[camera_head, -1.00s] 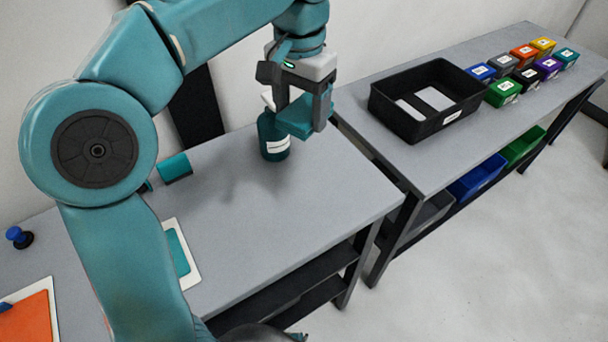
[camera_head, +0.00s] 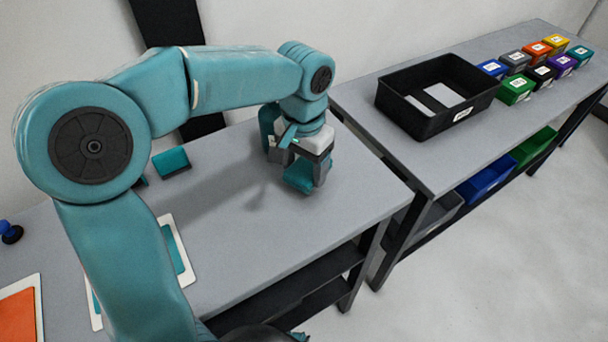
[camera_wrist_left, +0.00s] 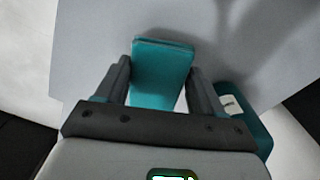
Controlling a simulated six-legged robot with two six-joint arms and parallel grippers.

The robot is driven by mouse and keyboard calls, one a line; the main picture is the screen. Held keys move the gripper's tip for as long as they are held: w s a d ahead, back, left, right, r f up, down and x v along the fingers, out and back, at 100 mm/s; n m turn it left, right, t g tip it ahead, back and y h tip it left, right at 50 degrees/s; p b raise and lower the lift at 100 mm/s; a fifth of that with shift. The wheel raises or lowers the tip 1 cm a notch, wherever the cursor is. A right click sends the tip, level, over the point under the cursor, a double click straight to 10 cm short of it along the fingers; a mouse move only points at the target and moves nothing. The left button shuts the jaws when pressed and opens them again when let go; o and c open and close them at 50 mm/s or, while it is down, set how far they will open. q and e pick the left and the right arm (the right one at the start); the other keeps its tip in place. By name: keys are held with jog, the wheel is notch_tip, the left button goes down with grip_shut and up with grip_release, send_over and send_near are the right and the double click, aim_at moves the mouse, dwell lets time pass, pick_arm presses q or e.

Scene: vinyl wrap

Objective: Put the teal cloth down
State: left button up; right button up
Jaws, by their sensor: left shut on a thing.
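The teal cloth (camera_head: 297,186) is a small folded pad at the tips of my left gripper (camera_head: 306,180). In the left wrist view the cloth (camera_wrist_left: 161,72) sits between the two grey fingers of my left gripper (camera_wrist_left: 160,84), which is shut on it. The gripper points down, low over the grey table (camera_head: 260,245), right of its middle. I cannot tell whether the cloth touches the surface. My right gripper is not in view.
A teal bottle (camera_head: 267,122) stands just behind the gripper, partly hidden; it also shows in the wrist view (camera_wrist_left: 252,128). A teal block (camera_head: 171,162) and a white-bordered teal panel (camera_head: 176,246) lie left. A black bin (camera_head: 405,122) stands on the neighbouring table. The table front is clear.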

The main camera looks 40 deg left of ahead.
aim_at(304, 169)
pick_arm(q)
jog(key=shift+f, duration=1.45)
jog(key=shift+s+f+b, duration=0.1)
jog(key=shift+f+b, duration=0.1)
jog(key=shift+b, duration=0.1)
jog(key=o, duration=1)
jog(key=shift+r, duration=0.1)
jog(key=shift+r, duration=0.2)
notch_tip(304, 169, up, 12)
jog(key=shift+p, duration=1.2)
